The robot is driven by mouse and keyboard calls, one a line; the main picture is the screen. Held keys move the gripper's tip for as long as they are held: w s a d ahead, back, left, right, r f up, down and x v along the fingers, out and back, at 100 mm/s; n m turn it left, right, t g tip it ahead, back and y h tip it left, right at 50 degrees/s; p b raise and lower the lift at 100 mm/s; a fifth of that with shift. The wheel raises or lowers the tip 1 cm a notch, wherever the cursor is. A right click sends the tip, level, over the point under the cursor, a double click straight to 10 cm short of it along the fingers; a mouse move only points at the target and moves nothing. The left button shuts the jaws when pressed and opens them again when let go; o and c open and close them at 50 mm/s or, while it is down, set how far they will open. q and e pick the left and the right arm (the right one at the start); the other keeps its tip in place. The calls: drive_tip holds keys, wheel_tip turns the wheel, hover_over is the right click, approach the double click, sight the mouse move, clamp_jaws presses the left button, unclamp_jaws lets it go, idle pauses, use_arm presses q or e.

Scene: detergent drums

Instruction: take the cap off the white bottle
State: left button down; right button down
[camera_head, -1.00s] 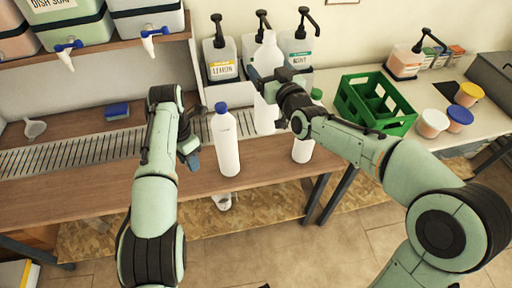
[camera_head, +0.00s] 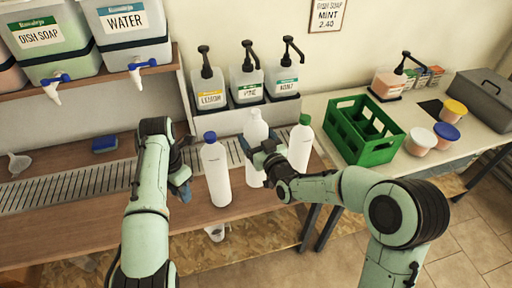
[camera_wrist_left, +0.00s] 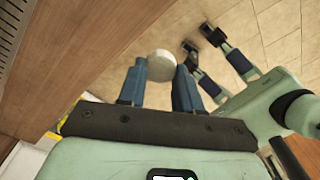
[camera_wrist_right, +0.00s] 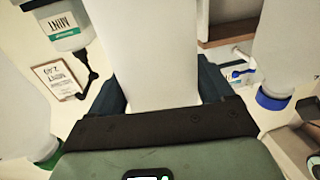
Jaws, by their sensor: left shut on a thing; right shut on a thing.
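The white bottle (camera_head: 257,128) stands upright between two other bottles in the head view. My right gripper (camera_head: 262,157) is shut on its body from the front and right. In the right wrist view the bottle's pale body (camera_wrist_right: 150,50) fills the space between the fingers. Its top shows as a narrow white neck, with the detail too small to read. My left gripper (camera_head: 183,191) is left of the bottles, pointing down and away from them. In the left wrist view it is shut on a round white cap (camera_wrist_left: 161,65); the head view hides this cap.
A blue-capped bottle (camera_head: 216,172) stands close on the left, a green-capped bottle (camera_head: 300,145) on the right. Pump bottles (camera_head: 245,80) stand behind. A green crate (camera_head: 362,130) and tubs (camera_head: 420,142) are on the right table. The wooden counter (camera_head: 70,215) is mostly clear at left.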

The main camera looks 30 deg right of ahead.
use_arm(q)
drive_tip(key=shift+f, duration=0.1)
use_arm(e)
drive_tip(key=shift+f, duration=2)
use_arm(q)
drive_tip(key=shift+f+b, duration=0.35)
drive_tip(key=shift+b, duration=0.1)
use_arm(e)
drive_tip(key=shift+f, duration=0.2)
use_arm(q)
drive_tip(key=shift+r, duration=0.1)
use_arm(e)
unclamp_jaws()
use_arm(q)
drive_tip(key=shift+r, duration=0.1)
use_arm(e)
drive_tip(key=shift+r, duration=0.1)
